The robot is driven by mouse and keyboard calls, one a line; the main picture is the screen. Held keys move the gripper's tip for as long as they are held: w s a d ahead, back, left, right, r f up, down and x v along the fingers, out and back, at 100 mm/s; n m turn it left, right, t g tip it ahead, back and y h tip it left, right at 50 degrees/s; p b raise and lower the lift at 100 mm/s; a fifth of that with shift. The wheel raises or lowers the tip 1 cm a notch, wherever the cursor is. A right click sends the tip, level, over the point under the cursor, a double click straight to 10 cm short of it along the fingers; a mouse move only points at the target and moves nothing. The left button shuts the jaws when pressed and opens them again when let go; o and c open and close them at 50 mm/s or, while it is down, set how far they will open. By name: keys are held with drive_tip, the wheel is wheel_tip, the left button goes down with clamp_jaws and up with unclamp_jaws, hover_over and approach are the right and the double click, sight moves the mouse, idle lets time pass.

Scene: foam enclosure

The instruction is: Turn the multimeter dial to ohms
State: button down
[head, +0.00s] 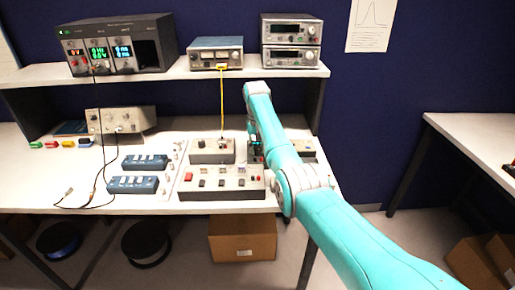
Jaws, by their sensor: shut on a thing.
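My turquoise arm reaches in from the lower right, up over the bench and then down. My gripper (254,138) is a small dark shape beside the forearm, low over the bench. It is mostly hidden behind my arm. It is shut at the multimeter's dial, but the fingertips and the dial do not show clearly. The multimeter (256,153) is largely covered by my arm; only a dark edge with a greenish patch shows. The dial's setting cannot be read.
A grey box with a knob (213,150) stands just left of my gripper, behind a switch panel (222,183). Two blue boxes (146,162) lie further left. A shelf (190,68) with instruments and a hanging yellow cable (222,100) runs behind. The bench's left front is mostly clear.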

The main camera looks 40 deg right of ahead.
sight(257, 150)
drive_tip(key=c, duration=0.9)
unclamp_jaws()
drive_tip(key=shift+o, duration=0.2)
drive_tip(key=shift+r, duration=0.1)
wheel_tip(257, 150, up, 12)
drive_tip(key=shift+a, duration=0.15)
